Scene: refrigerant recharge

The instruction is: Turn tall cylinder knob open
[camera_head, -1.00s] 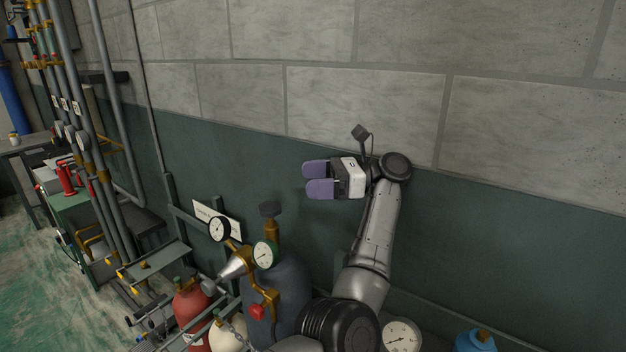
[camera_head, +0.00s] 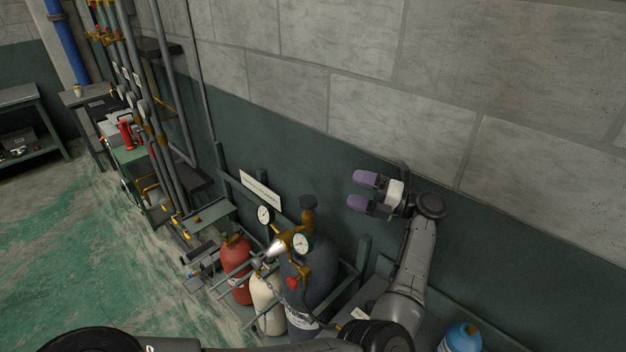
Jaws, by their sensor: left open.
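The tall cylinder (camera_head: 318,268) is dark grey and stands upright in a rack by the wall. Its dark knob (camera_head: 308,201) sits on a brass valve at its top. My left gripper (camera_head: 358,190) has two purple finger pads, spread apart with nothing between them. In the picture it is to the right of the knob and a little higher, pointing left and not touching it.
Two gauges (camera_head: 302,243) and brass fittings crowd the tall cylinder's front. A red cylinder (camera_head: 236,262) and a cream cylinder (camera_head: 266,302) stand to its left. A blue cylinder (camera_head: 461,337) stands at lower right. The green floor (camera_head: 90,265) at left is clear.

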